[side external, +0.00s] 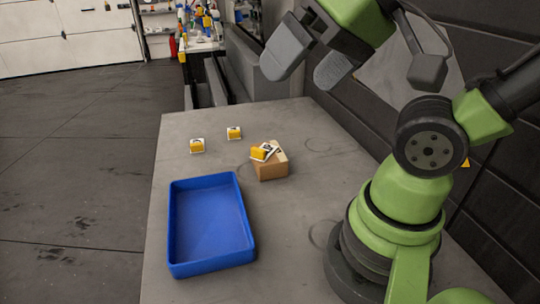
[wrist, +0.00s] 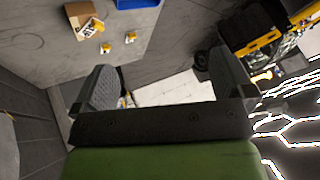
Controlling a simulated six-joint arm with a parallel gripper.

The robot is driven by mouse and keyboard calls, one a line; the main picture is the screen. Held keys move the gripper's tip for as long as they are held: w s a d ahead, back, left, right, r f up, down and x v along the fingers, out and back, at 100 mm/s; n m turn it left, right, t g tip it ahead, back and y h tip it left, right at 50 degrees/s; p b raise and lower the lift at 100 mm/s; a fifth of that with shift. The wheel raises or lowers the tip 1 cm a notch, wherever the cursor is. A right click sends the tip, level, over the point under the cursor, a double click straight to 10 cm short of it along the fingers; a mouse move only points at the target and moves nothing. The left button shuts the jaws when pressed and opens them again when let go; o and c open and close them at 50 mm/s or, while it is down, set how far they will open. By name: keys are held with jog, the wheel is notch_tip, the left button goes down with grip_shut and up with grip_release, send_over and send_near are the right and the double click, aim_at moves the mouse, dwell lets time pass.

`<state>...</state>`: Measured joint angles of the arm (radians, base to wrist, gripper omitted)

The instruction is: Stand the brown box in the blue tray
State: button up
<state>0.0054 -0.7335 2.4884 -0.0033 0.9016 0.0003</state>
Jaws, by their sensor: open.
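The brown box (side external: 272,171) sits on the grey table just beyond the right far corner of the blue tray (side external: 175,222). A small yellow and white item (side external: 263,151) lies tilted on top of it. The tray is empty. In the wrist view the box (wrist: 78,19) is at the upper left, and part of the tray (wrist: 138,3) shows at the top edge. My gripper (side external: 308,72) is open and empty, raised well above the far end of the table. Its fingers also show spread apart in the wrist view (wrist: 160,88).
Two more small yellow and white items stand on the table beyond the tray, one at left (side external: 197,146) and one nearer the box (side external: 234,133). The table (side external: 300,235) is bare between the tray and my base. A dark wall runs along the right side.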

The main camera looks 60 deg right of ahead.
jog(key=w+d+m+g+h, duration=0.15)
jog(key=w+d, duration=0.25)
jog(key=w, duration=0.4)
jog(key=m+g, duration=0.3)
jog(key=g, duration=0.3)
send_over(264, 143)
jog(key=shift+t+h, duration=0.25)
jog(key=f, duration=1.9)
jog(key=shift+s+f, duration=0.1)
jog(key=shift+s, duration=0.15)
notch_tip(264, 143, down, 4)
jog(key=shift+d+f, duration=0.15)
jog(key=shift+f, duration=0.1)
jog(key=shift+w+a+f, duration=0.1)
jog(key=shift+a+f, duration=0.05)
jog(key=shift+f, duration=1.4)
jog(key=shift+w+a+f, duration=0.1)
jog(key=shift+f, duration=1.4)
jog(key=c, duration=1)
jog(key=shift+r, duration=0.1)
